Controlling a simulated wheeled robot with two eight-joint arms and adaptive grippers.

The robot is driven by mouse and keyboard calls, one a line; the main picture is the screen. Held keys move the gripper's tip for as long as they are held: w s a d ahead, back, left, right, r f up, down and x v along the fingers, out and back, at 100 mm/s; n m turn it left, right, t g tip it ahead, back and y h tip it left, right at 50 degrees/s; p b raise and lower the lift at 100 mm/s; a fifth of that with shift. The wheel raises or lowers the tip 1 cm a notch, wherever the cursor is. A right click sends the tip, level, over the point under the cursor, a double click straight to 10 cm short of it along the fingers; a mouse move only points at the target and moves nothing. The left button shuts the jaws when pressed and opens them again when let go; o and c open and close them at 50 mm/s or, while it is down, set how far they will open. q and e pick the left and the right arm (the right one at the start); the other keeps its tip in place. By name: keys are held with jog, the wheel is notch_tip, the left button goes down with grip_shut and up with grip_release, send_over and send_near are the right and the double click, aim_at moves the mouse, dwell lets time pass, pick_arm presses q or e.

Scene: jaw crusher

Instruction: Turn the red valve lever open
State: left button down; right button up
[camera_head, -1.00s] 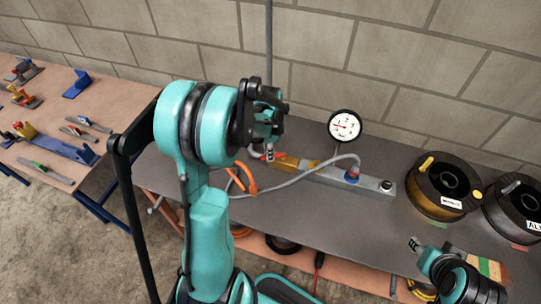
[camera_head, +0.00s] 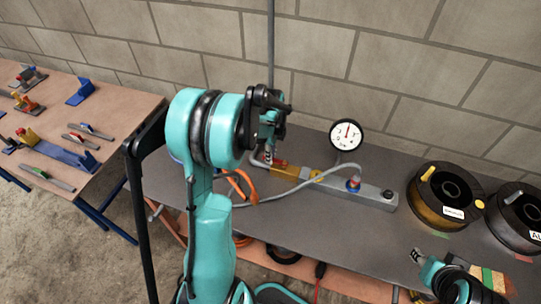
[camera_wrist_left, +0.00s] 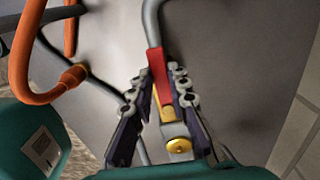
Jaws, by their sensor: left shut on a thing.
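The red valve lever (camera_wrist_left: 158,75) lies between the two dark fingers of my left gripper (camera_wrist_left: 160,84) in the left wrist view, with a brass-coloured round fitting (camera_wrist_left: 179,145) below it. The gripper is shut on the lever. In the head view my left gripper (camera_head: 268,152) is over the left end of the grey bar on the bench and hides most of the lever; only a bit of red shows. A round white gauge (camera_head: 346,134) stands behind the bar, its red needle pointing about straight up. My right gripper (camera_head: 417,256) is low at the right, its jaw state unclear.
A grey hose (camera_head: 310,181) and an orange hose (camera_head: 238,186) loop beside the bar. Two dark spools (camera_head: 447,195) stand at the right of the bench. A table with tools (camera_head: 70,150) is at the left. A block wall is close behind.

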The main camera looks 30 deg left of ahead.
dwell(0.3)
pick_arm(q)
jog(key=c, duration=1.4)
grip_release()
jog(key=shift+c, duration=0.2)
notch_tip(320, 180, up, 12)
